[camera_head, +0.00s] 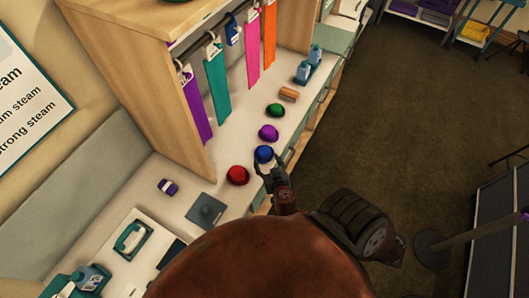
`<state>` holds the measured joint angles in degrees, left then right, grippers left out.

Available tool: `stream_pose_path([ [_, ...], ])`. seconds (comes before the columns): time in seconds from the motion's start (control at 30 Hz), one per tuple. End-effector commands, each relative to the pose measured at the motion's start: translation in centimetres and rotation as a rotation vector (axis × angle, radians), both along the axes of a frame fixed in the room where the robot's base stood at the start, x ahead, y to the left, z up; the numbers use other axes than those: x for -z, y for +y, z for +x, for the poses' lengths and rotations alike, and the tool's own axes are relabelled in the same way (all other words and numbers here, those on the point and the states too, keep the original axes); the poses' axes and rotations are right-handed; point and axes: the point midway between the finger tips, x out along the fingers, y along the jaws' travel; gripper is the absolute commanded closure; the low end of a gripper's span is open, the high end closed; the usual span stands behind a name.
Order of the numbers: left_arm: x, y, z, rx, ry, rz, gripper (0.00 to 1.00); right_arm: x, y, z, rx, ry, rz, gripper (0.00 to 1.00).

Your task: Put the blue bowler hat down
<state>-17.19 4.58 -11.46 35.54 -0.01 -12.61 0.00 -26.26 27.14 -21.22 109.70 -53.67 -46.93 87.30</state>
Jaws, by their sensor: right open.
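The blue bowler hat (264,154) is at the front edge of the white counter (226,187), in a row with a red hat (238,175), a purple hat (268,132) and a green hat (275,110). My right gripper (267,166) is open, with its fingers right at the near side of the blue hat. Whether the fingers touch the hat I cannot tell. The hat appears upright, and its lower near side is partly hidden by the fingers. My left gripper is not in view.
Colored strips hang from a rail under the wooden shelf (170,90). Open carpet (400,110) lies to the right.

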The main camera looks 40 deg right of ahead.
Motion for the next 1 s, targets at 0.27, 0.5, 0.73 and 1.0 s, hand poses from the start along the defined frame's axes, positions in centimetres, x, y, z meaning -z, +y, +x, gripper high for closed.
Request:
stream_pose_path([
  [0.27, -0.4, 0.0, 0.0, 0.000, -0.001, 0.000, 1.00, 0.9, -1.5, 2.3, -0.002, -0.002, -0.004, 0.42],
  [0.5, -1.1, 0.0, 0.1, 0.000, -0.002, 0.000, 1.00, 1.9, -3.6, 4.9, -0.004, -0.002, -0.005, 0.42],
  [0.73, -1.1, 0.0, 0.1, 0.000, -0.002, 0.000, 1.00, 2.6, -4.1, 5.9, -0.002, -0.002, -0.003, 0.42],
  [1.0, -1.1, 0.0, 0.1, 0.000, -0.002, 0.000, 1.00, 2.6, -4.1, 5.8, -0.002, -0.001, -0.002, 0.50],
])
